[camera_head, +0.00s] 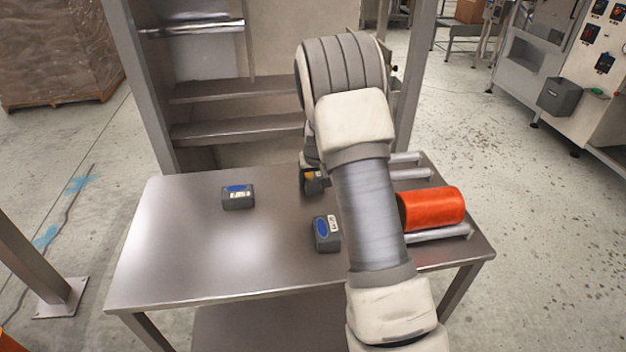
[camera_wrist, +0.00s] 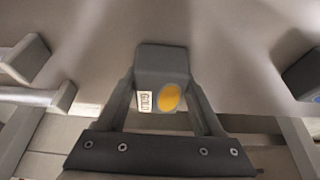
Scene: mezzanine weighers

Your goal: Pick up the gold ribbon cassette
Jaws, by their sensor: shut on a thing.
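The gold ribbon cassette (camera_wrist: 160,77) is a dark grey block with a yellow-orange oval and a white label reading GOLD. In the wrist view it sits between the two fingers of my gripper (camera_wrist: 163,98), which is shut on it. In the head view the cassette (camera_head: 311,180) shows only in part at the table's back, beside my arm, which hides most of the gripper. I cannot tell whether it touches the table.
Two grey cassettes with blue ovals stand on the steel table (camera_head: 190,255): one at left (camera_head: 238,197), one near the middle (camera_head: 327,234). An orange-red roll (camera_head: 432,208) lies on metal bars at right. A shelf unit (camera_head: 235,90) rises behind. The table's front left is clear.

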